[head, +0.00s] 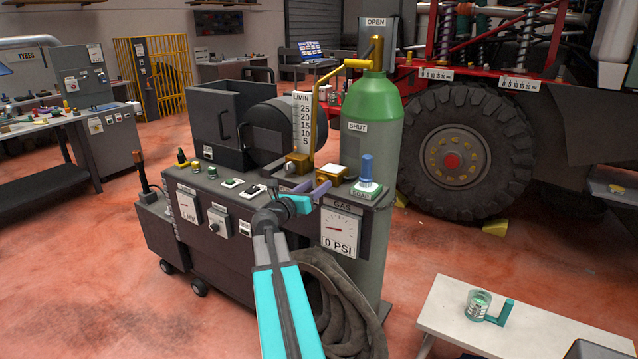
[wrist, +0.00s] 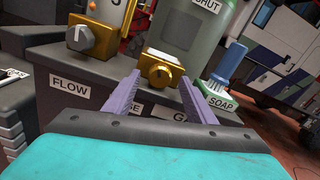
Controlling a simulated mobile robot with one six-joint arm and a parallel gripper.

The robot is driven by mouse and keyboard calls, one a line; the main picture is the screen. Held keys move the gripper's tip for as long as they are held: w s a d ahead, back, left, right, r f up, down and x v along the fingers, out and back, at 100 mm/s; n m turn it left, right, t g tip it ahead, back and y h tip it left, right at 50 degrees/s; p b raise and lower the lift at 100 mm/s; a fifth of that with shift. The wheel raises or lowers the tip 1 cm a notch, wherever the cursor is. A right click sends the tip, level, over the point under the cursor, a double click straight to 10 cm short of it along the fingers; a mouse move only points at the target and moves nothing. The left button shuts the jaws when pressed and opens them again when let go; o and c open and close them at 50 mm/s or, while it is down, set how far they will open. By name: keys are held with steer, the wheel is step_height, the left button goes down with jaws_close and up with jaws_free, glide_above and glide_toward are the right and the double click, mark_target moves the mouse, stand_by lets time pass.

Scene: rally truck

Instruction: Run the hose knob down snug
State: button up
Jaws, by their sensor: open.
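The hose knob (wrist: 159,77) is a brass knob with a pale mark, on a brass block at the top edge of the dark welder cabinet. In the wrist view it shows between my finger tips, above a label partly hidden by a finger and reading "SE". In the head view the brass block (head: 331,171) sits just beyond my fingers. My gripper (head: 314,187) has two purple fingers, spread apart with nothing held between them. It also shows in the wrist view (wrist: 159,88), the tips on either side of the knob. I cannot tell whether they touch it.
The green gas cylinder (head: 370,108) rises behind. The gas gauge (head: 341,232) reads 0 PSI. A hose (head: 338,295) hangs below.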

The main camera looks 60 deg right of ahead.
steer(key=shift+d, duration=1)
steer(key=c, duration=1)
steer(key=shift+d, duration=0.1)
steer(key=shift+c, duration=0.2)
steer(key=shift+f, duration=0.1)
